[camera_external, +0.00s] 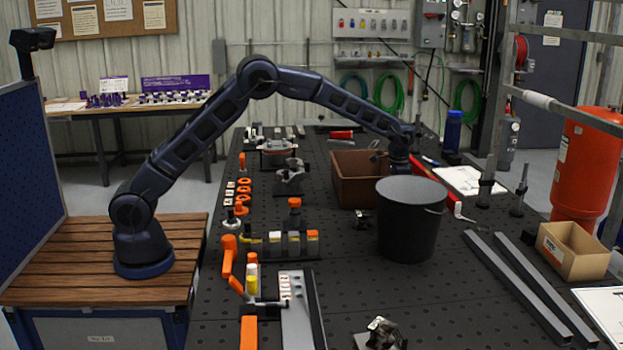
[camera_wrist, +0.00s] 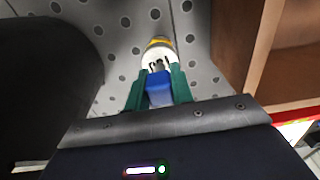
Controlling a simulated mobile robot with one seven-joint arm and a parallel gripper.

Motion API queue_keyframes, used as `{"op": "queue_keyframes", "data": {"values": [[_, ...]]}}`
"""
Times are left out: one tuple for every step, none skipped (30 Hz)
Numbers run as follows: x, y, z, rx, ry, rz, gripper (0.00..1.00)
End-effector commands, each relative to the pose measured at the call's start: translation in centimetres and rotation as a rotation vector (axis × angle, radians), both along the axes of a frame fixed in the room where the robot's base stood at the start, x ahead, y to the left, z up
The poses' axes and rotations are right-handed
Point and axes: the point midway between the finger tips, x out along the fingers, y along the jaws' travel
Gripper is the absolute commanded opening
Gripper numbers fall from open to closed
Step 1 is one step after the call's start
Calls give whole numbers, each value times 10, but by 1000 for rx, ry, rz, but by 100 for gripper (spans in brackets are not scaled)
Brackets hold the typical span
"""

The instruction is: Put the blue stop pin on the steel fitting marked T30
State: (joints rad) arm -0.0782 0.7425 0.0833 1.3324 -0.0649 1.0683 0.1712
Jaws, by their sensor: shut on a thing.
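My gripper (camera_wrist: 158,85) is shut on a blue piece, which I take for the blue stop pin (camera_wrist: 158,88); it sits between the green fingers. A white round piece with a yellow edge (camera_wrist: 160,47) shows just past the fingertips; I cannot tell whether it is joined to the blue piece. In the external view my arm reaches down between the brown box and the black bucket, and the bucket hides the fingertips. Steel fittings stand on the table, at mid-table (camera_external: 290,178), beside the bucket (camera_external: 362,218) and at the front (camera_external: 381,331). I cannot read T30 on any.
The black bucket (camera_external: 408,225) stands close to my gripper, on the left in the wrist view (camera_wrist: 45,75). The brown box (camera_external: 352,188) is on its other side. Orange clamps (camera_external: 228,256) and metal bars (camera_external: 520,285) lie on the perforated table. Bare tabletop shows right of the bucket.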

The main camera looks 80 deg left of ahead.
Motion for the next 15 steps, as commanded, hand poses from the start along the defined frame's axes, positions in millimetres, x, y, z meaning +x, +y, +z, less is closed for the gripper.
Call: {"op": "queue_keyframes", "data": {"values": [[0, 0, -2, 0, 1, 0, 1], [0, 0, -2, 0, 1, 0, 1], [0, 0, -3, 0, 0, 0, 27], [0, 0, -2, 0, 0, 0, 33], [0, 0, -2, 0, 0, 0, 39], [0, 0, -2, 0, 1, 0, 45], [0, 0, -2, 0, 1, 0, 45], [0, 0, -2, 0, 1, 0, 45], [0, 0, -2, 0, 1, 0, 45], [0, 0, -2, 0, 1, 0, 45], [0, 0, -2, 0, 1, 0, 45], [0, 0, -2, 0, 1, 0, 45], [0, 0, -2, 0, 1, 0, 45], [0, 0, -2, 0, 0, 0, 45], [0, 0, -1, 0, 0, 0, 45]]}}
